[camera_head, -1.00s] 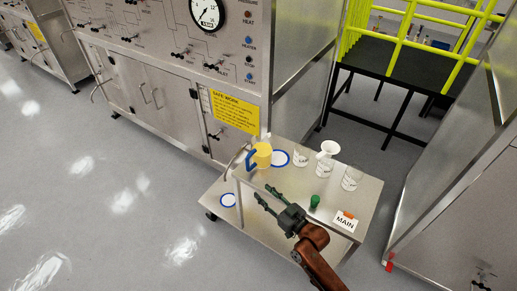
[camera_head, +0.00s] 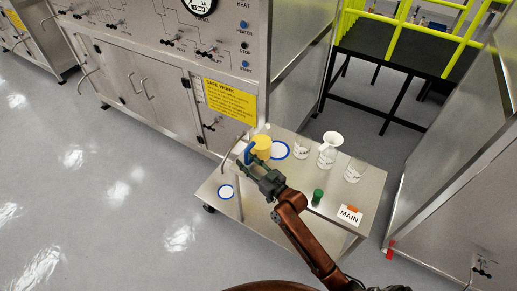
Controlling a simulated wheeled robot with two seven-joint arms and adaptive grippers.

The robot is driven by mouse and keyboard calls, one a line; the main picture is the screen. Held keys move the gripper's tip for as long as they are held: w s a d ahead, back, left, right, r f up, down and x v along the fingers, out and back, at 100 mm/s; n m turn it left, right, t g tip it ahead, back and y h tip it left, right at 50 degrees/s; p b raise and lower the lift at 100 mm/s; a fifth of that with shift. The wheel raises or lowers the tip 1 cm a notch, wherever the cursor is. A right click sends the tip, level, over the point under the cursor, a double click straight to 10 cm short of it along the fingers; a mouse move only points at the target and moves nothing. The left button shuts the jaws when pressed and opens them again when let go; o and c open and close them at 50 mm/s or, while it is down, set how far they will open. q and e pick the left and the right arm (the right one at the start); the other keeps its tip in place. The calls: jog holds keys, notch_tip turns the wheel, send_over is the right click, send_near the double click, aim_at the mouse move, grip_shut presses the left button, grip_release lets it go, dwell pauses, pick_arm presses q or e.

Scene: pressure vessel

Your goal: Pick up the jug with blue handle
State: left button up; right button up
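The jug (camera_head: 262,146) is yellow with a blue handle (camera_head: 248,153) on its left side. It stands upright at the back left corner of the steel cart's top shelf (camera_head: 333,208). My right gripper (camera_head: 252,163), dark green on a brown arm, reaches up from the lower right, with its fingers at the blue handle. The fingers overlap the handle and the lower part of the jug in this view, so I cannot tell whether they are closed on it. My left gripper is out of view.
A green bottle (camera_head: 317,197) and MAIN sign (camera_head: 349,214) stand nearer. A steel cabinet (camera_head: 170,90) is behind.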

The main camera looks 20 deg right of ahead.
jog(key=c, duration=0.7)
grip_shut()
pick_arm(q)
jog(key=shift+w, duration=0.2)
